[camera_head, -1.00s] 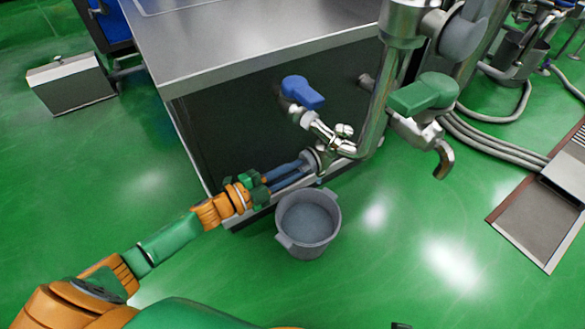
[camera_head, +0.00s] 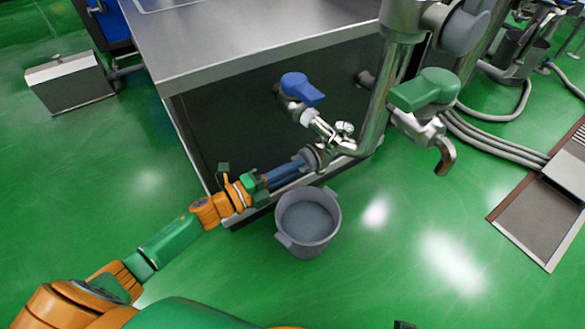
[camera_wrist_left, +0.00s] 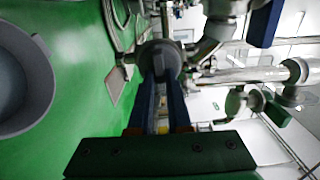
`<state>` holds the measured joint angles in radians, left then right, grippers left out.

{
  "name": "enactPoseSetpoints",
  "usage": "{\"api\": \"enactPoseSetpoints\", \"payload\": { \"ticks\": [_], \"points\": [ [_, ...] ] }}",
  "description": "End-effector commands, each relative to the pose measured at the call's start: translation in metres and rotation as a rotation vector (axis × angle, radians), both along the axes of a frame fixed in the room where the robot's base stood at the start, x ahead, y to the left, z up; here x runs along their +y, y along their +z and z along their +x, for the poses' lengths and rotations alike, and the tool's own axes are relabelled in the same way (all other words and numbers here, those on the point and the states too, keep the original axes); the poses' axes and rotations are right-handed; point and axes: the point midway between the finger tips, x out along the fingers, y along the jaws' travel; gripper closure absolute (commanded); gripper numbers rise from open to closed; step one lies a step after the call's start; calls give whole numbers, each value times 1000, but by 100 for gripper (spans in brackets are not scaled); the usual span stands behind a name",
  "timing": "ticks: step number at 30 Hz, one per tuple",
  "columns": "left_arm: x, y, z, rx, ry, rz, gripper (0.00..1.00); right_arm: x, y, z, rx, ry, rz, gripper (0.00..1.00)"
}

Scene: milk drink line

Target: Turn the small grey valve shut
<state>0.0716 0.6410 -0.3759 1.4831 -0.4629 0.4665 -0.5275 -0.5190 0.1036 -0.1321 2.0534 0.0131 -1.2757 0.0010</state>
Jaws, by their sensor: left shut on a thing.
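The small grey valve (camera_head: 320,154) sits low on the steel pipe, in front of the dark cabinet side. In the left wrist view its round grey handle (camera_wrist_left: 160,58) lies between the fingertips. My left gripper (camera_head: 305,161) reaches in from the lower left with its blue fingers shut on the handle. In the left wrist view the gripper (camera_wrist_left: 161,78) has one finger on each side of the handle. The fingers hide part of the valve. My right gripper is not in view.
A grey bucket (camera_head: 285,240) stands on the floor just below the valve. A blue-handled valve (camera_head: 302,89) is above it, and a green-handled valve (camera_head: 425,90) with a spout is to the right. A steel-topped cabinet (camera_head: 240,40) stands behind. Green floor is open at the front.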

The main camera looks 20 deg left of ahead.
Motion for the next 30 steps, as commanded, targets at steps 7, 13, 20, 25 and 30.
{"api": "enactPoseSetpoints", "payload": {
  "ticks": [7,13,20,25,30],
  "points": [
    [0,-1,0,-4,-1,6,100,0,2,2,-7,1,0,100],
    [0,-1,0,-3,-1,5,70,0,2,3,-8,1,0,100],
    [0,0,0,-2,-1,5,54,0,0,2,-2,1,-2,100],
    [3,0,-5,1,0,4,54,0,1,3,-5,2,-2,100],
    [25,1,-34,3,0,4,54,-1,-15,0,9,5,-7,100]
  ]
}}
